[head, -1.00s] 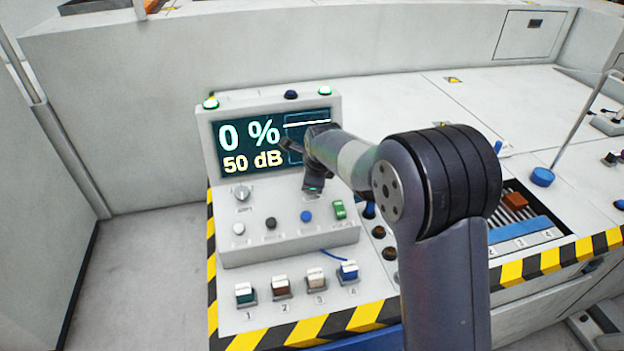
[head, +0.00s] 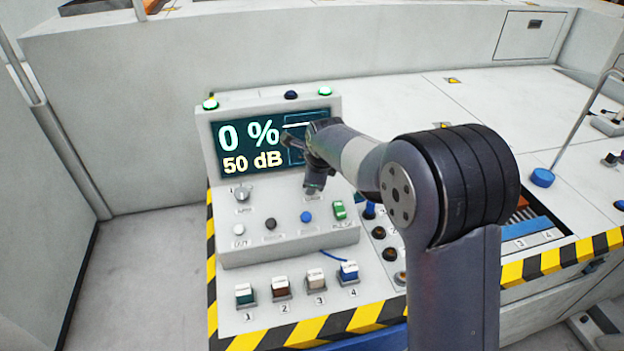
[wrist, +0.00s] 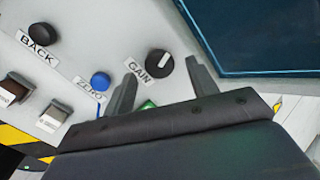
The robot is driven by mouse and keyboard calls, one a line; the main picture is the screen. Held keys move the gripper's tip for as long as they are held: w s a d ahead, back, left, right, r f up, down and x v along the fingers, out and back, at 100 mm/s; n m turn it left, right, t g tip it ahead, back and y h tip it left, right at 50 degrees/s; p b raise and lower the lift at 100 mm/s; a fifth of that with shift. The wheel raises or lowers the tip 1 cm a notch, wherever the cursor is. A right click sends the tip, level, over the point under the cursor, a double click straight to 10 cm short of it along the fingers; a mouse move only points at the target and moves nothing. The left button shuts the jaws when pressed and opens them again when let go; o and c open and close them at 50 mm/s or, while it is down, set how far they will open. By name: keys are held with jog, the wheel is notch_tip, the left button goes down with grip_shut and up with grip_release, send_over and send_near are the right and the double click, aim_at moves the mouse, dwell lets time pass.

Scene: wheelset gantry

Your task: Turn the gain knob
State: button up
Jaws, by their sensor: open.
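The gain knob (wrist: 160,63) is round and black with a white pointer line, and a GAIN label lies beside it in the wrist view. My gripper (wrist: 163,72) is open, its two fingers showing on either side of the knob in that view. I cannot tell whether they touch it. In the head view my gripper (head: 313,188) hangs in front of the right part of the grey control box (head: 285,239) and hides the gain knob. The screen (head: 250,150) above reads 0 % and 50 dB.
Another knob (head: 242,195) is at the box's left. A black button (head: 270,223), a blue button (head: 306,217) and a green switch (head: 339,210) are near my gripper. Several numbered coloured switches stand in front, above a striped edge (head: 305,332). The desk at the right has free room.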

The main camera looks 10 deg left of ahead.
jog(key=v, duration=0.8)
jog(key=shift+s+r, duration=0.2)
jog(key=shift+r, duration=0.15)
jog(key=shift+d, duration=0.1)
jog(key=x, duration=1.1)
jog(key=shift+r, duration=0.15)
